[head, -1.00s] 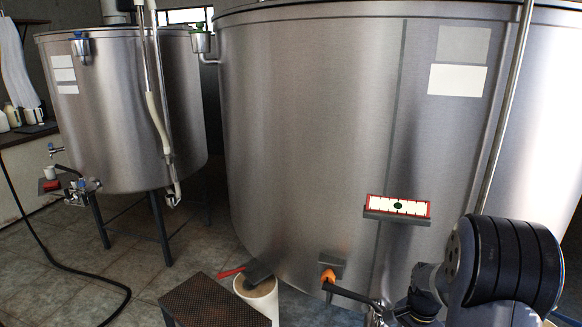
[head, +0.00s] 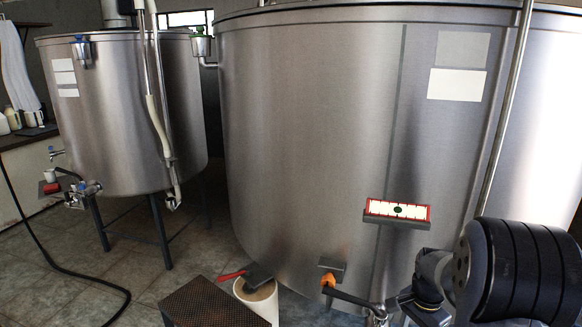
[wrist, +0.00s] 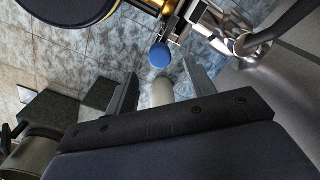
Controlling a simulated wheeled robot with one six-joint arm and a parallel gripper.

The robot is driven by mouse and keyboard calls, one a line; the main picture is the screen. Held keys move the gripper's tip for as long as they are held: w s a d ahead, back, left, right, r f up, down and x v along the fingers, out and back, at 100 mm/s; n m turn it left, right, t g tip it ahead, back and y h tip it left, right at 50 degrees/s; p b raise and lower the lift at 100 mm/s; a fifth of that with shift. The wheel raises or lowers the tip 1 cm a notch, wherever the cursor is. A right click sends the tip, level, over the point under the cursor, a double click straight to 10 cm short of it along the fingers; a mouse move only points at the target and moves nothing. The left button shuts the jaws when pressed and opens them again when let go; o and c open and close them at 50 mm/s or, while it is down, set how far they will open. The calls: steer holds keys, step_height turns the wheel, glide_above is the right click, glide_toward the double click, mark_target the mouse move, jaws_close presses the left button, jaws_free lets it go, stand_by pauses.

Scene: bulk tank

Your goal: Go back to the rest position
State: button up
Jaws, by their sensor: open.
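My gripper (wrist: 163,76) shows in the wrist view with its two grey fingers apart. A pale cylinder (wrist: 162,92) shows between the fingers, and a blue round cap (wrist: 160,55) shows just past the tips. I cannot tell how far off either is, and nothing is clamped. In the head view my arm is at the lower right, in front of the large steel tank (head: 310,130); the fingers cannot be made out there.
An orange-and-black valve handle (head: 328,281) is low on the large tank. A red-framed gauge (head: 397,211) sits above it. A white bucket (head: 262,302) and a brown perforated box (head: 205,305) stand in front. Metal pipework (wrist: 225,30) is close in the wrist view.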

step_height(320, 180, down, 6)
steer(key=shift+r, duration=0.2)
steer(key=shift+r+n, duration=0.25)
steer(key=shift+n, duration=0.55)
steer(key=n, duration=1.6)
steer(key=shift+n, duration=0.3)
steer(key=shift+r, duration=1.55)
